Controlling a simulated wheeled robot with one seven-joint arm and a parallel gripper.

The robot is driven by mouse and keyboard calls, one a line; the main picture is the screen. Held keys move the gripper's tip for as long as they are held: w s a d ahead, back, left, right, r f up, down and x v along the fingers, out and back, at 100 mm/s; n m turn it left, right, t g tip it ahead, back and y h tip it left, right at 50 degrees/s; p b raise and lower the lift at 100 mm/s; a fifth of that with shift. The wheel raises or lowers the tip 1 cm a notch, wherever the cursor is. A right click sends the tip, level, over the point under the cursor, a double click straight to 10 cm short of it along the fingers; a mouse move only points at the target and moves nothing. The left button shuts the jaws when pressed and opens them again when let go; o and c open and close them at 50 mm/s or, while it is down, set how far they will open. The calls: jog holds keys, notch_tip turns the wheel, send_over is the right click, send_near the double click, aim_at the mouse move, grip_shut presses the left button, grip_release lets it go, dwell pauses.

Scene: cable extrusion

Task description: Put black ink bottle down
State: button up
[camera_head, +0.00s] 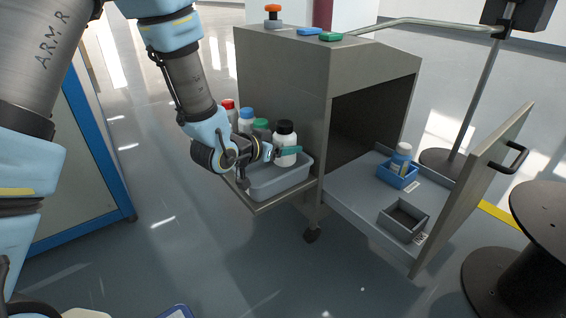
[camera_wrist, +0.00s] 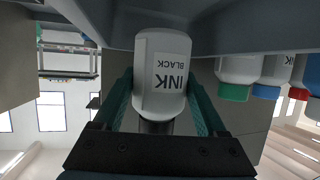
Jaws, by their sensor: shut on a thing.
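The black ink bottle is white with a black cap (camera_head: 285,128) and stands upright in the head view. In the wrist view the ink bottle (camera_wrist: 160,85) appears upside down, its label reading INK BLACK. My gripper (camera_head: 288,150) is shut on its body, with one teal finger on each side in the wrist view (camera_wrist: 160,100). The bottle is at the right part of a grey bin (camera_head: 277,184); its base is over or inside the bin, and I cannot tell whether it touches the floor.
Bottles with red (camera_head: 228,104), blue (camera_head: 246,113) and green (camera_head: 261,124) caps stand on the bin's left side. The bin sits on a side shelf of a grey cabinet (camera_head: 285,75). Inside its open door (camera_head: 475,190) are a blue tray (camera_head: 397,178) holding a bottle and an empty grey tray (camera_head: 404,221).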

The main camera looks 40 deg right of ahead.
jog(key=shift+f+b, duration=0.65)
jog(key=shift+f, duration=1.05)
jog(key=shift+f, duration=0.1)
jog(key=o, duration=1.3)
jog(key=shift+o, duration=0.2)
jog(key=p+v, duration=0.3)
jog(key=v, duration=0.9)
